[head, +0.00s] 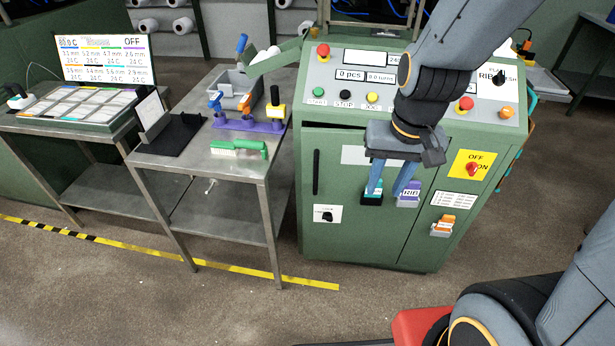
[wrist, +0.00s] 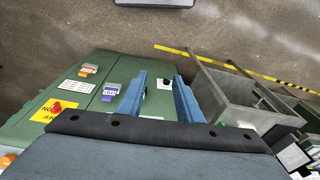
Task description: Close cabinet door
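The green cabinet door (head: 345,232) is on the front of the machine cabinet, with a black upright handle (head: 316,172) and a lock plate (head: 327,214) near its left edge. A thin dark gap shows along its top left edge, so it looks slightly ajar; how far is hard to tell. My gripper (head: 388,190) is in front of the door's upper right part, fingers pointing down, apart and empty. In the wrist view my gripper (wrist: 160,82) also shows two separated blue fingers. Whether they touch the door cannot be told. My gripper hides part of the door's white label.
The control panel (head: 345,97) with buttons is above the door. A red-on-yellow switch (head: 472,168) and an orange device (head: 443,226) are right of it. A metal table (head: 225,172) with tools stands close on the left. The floor in front is clear.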

